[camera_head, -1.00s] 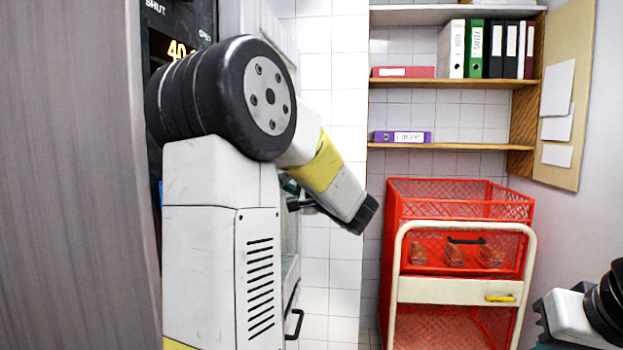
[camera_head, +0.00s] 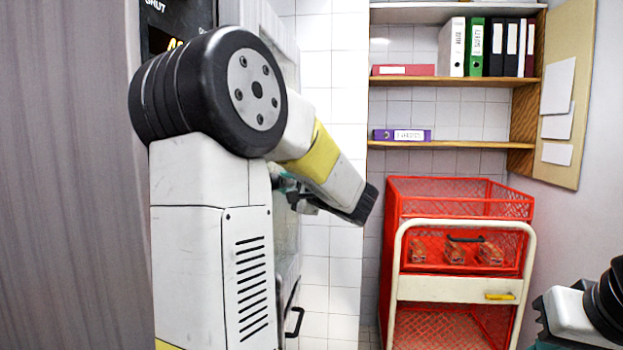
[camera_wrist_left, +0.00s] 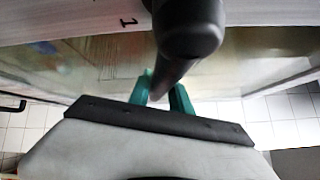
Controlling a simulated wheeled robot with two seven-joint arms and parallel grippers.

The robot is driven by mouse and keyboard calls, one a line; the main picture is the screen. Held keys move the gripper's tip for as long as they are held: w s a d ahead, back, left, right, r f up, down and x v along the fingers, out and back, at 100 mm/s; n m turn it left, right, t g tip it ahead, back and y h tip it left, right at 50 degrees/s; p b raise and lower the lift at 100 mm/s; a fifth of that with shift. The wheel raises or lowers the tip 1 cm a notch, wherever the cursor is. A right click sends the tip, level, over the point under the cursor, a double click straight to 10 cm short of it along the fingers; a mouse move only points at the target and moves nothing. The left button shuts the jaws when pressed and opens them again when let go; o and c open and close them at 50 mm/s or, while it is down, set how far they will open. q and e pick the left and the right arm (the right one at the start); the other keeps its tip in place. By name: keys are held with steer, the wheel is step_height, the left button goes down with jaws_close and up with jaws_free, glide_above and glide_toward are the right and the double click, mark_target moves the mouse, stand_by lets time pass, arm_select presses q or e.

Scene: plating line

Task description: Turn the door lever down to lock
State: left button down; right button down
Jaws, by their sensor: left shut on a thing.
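The door lever (camera_wrist_left: 188,30) is a dark rounded bar in the left wrist view, running from the top middle down toward my gripper. My left gripper (camera_wrist_left: 163,88) has green fingers on either side of the bar and is shut on it. In the head view my left arm hides most of the door, and only a part of the left gripper (camera_head: 290,190) shows beside the door front. The lever's angle is hard to tell. In the head view, part of my right arm shows at the lower right, its fingers out of view.
A red mesh trolley (camera_head: 460,198) with a cream frame stands to the right. Wall shelves (camera_head: 460,146) with binders are behind it. A lower black handle (camera_head: 296,322) shows on the unit below my left gripper. Tiled floor is visible below.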

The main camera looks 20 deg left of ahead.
arm_select(q)
steer(key=s+d+f+m+g+h, duration=0.2)
steer(key=s+f+m+g+h, duration=0.4)
steer(key=s+g, duration=0.3)
steer(key=shift+f+m+g, duration=0.4)
steer(key=shift+f+m, duration=0.35)
steer(key=shift+m, duration=0.15)
steer(key=shift+s, duration=0.15)
steer(key=c, duration=1.2)
jaws_free()
steer(key=shift+d, duration=0.1)
steer(key=v, duration=0.7)
steer(key=shift+d+r, duration=0.3)
